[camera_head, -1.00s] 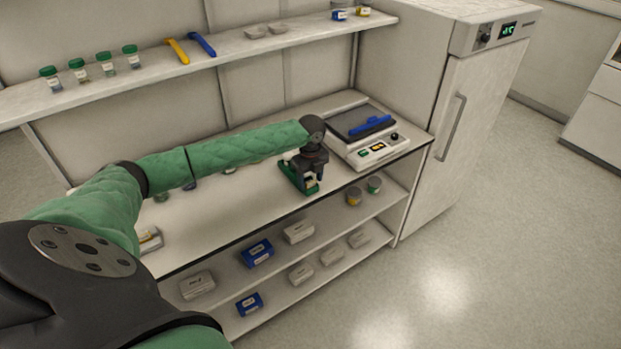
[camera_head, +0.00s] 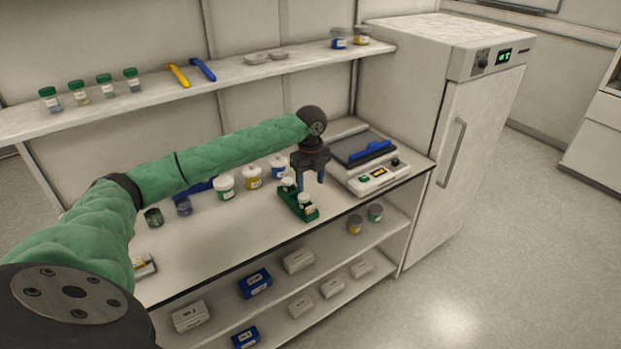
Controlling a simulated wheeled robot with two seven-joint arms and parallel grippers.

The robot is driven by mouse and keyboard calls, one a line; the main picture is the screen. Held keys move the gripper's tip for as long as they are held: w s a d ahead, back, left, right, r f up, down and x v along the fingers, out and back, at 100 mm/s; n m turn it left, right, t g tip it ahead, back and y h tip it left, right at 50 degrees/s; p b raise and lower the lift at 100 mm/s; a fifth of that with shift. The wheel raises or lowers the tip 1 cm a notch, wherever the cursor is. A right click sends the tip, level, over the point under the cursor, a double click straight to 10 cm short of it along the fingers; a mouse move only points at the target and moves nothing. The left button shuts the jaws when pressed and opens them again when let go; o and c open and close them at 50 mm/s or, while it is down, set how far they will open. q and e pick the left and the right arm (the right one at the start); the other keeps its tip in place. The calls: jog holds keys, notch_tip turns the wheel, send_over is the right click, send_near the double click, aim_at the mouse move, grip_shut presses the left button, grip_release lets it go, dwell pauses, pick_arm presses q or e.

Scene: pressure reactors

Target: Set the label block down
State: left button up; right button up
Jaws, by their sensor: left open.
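A small green block (camera_head: 301,209) sits on the white bench top, left of the flat grey device. It carries small white-topped pieces, one towards its back and others at its front end. I cannot read any label on it. My left gripper (camera_head: 311,183) is open, with its blue fingers pointing down just above and behind the block. No object shows between the fingers. Whether a fingertip still touches the block is hard to tell. My right gripper is out of view.
A grey device with a blue bar (camera_head: 371,150) stands right of the block. White-lidded jars (camera_head: 253,178) stand behind it to the left. Boxes (camera_head: 255,283) fill the shelf below. A refrigerator (camera_head: 470,150) stands at right. The bench front is clear.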

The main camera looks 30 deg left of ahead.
pick_arm(q)
jog(key=s+d+f+n+t+h, duration=0.1)
jog(key=s+d+f+n, duration=0.15)
jog(key=d+f, duration=0.6)
jog(key=s+d+f+n+t+h, duration=0.15)
jog(key=d+f+n, duration=0.35)
jog(key=f, duration=0.6)
jog(key=s+d+f+n+t, duration=0.1)
jog(key=s+d+f+n, duration=0.15)
jog(key=d+f, duration=0.65)
jog(key=s+f+n, duration=0.2)
jog(key=s+f, duration=0.2)
jog(key=f, duration=0.3)
jog(key=s+f+n, duration=0.2)
jog(key=s+f, duration=0.2)
jog(key=f, duration=0.3)
jog(key=s+d+f+n+g+y, duration=0.1)
jog(key=s+f+n, duration=0.2)
jog(key=s+f, duration=0.8)
jog(key=s+d+f+n+y, duration=0.1)
jog(key=s+f+n, duration=0.2)
jog(key=s+f, duration=0.8)
jog(key=s, duration=0.7)
jog(key=shift+d+f+g, duration=0.35)
jog(key=shift+f, duration=0.05)
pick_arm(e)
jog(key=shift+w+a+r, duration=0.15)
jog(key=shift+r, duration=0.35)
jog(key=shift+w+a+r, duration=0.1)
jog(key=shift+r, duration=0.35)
